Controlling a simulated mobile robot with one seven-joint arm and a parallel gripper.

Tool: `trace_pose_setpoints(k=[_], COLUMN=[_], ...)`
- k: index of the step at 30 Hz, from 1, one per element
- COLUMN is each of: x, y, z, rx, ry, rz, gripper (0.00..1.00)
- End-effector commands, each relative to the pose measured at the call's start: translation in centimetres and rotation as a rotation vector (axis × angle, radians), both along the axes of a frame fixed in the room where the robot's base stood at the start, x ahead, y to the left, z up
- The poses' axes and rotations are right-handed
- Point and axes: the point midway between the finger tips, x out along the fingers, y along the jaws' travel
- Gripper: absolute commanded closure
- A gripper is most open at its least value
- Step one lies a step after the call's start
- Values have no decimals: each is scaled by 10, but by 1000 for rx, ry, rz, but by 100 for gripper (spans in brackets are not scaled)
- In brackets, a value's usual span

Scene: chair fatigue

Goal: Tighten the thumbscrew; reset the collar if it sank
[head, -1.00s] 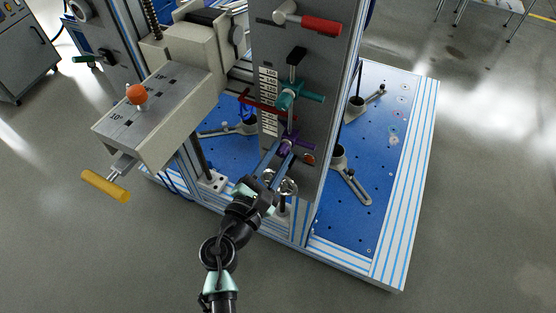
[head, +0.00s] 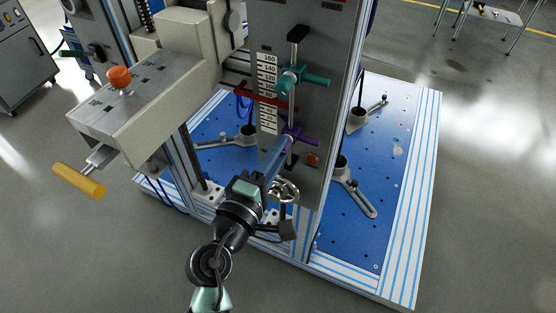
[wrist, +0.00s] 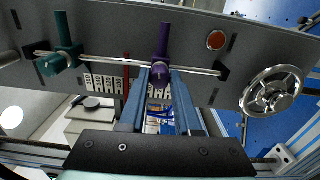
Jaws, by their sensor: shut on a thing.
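A purple collar (head: 307,140) sits on a thin vertical rod (head: 291,100) in front of a grey panel, near the lower end of a white number scale (head: 266,90). Its side arm points right. In the wrist view the collar (wrist: 163,40) crosses the rod, with a round purple thumbscrew (wrist: 160,73) facing me. My gripper (head: 287,142) has blue fingers shut on that thumbscrew; its fingertips (wrist: 160,76) flank the knob in the wrist view. A teal collar (head: 290,80) with its own knob sits higher on the rod.
A red pointer bar (head: 265,96) reaches across the scale between the collars. A red button (head: 312,160) and a metal handwheel (head: 284,191) are close below my gripper. A beige arm with an orange knob (head: 119,77) and yellow handle (head: 79,181) juts out left.

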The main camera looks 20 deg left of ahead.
Motion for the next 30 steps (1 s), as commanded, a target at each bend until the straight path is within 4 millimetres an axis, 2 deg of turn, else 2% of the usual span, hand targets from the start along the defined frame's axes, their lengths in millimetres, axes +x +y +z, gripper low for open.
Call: trace_pose_setpoints(k=[1,18,30], x=[0,0,0], y=[0,0,0], z=[-4,-4,-2], rx=[48,554,742], ry=[-3,-19,-24], rz=[0,0,-1], gripper=[100,100,100])
